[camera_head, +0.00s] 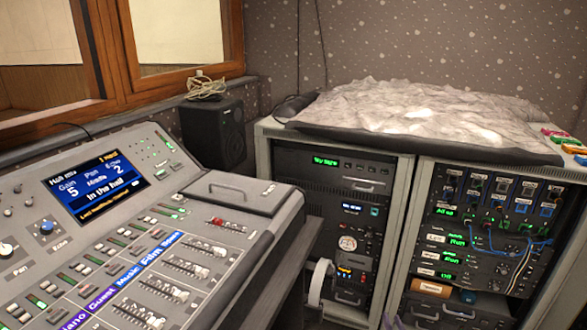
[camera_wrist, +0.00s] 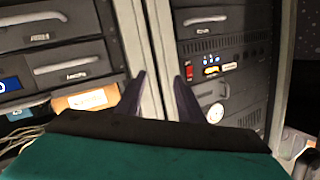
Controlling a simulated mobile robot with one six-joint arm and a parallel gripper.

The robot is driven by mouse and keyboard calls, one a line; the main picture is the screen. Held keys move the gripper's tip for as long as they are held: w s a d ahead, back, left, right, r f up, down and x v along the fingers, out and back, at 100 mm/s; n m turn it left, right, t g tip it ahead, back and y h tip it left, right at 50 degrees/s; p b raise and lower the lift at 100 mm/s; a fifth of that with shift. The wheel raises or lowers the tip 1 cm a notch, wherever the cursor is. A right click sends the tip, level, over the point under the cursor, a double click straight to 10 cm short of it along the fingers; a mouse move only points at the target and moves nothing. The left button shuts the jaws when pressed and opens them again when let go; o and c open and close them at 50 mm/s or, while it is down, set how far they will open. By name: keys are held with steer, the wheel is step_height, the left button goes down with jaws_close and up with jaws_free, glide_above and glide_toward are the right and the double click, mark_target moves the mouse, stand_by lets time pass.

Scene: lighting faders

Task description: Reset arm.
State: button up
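My gripper (camera_wrist: 160,78) shows in the wrist view as two dark fingers standing apart with nothing between them. Its wide black and teal body fills the lower part of that view. The fingers point toward the front of the equipment racks, near the pale upright between two units. I cannot tell how far they are from it.
The left rack (camera_head: 405,190) and right rack (camera_head: 428,170) stand beyond the console. A crumpled grey cover (camera_head: 410,105) lies on top. A black speaker (camera_head: 212,135) stands below the wooden window frame. Blue and pale cables hang across the right rack's front.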

steer(key=s+a+r+g+h+p, duration=0.1)
steer(key=s+a+r+g+p, duration=0.3)
steer(key=s+a+g+p, duration=0.8)
steer(key=s+a+r+n+g, duration=0.1)
steer(key=s+a+r+g, duration=0.1)
steer(key=s, duration=1)
steer(key=s+a+r+n+g, duration=0.1)
steer(key=s+a+g, duration=0.3)
steer(key=s, duration=0.8)
steer(key=s+a+r+n+g+y, duration=0.1)
steer(key=s+a, duration=0.4)
steer(key=s, duration=0.7)
steer(key=r+g, duration=0.1)
steer(key=g, duration=0.1)
steer(key=shift+a+r+n+g, duration=0.25)
steer(key=shift+r+n+g, duration=0.05)
steer(key=shift+r+n, duration=0.1)
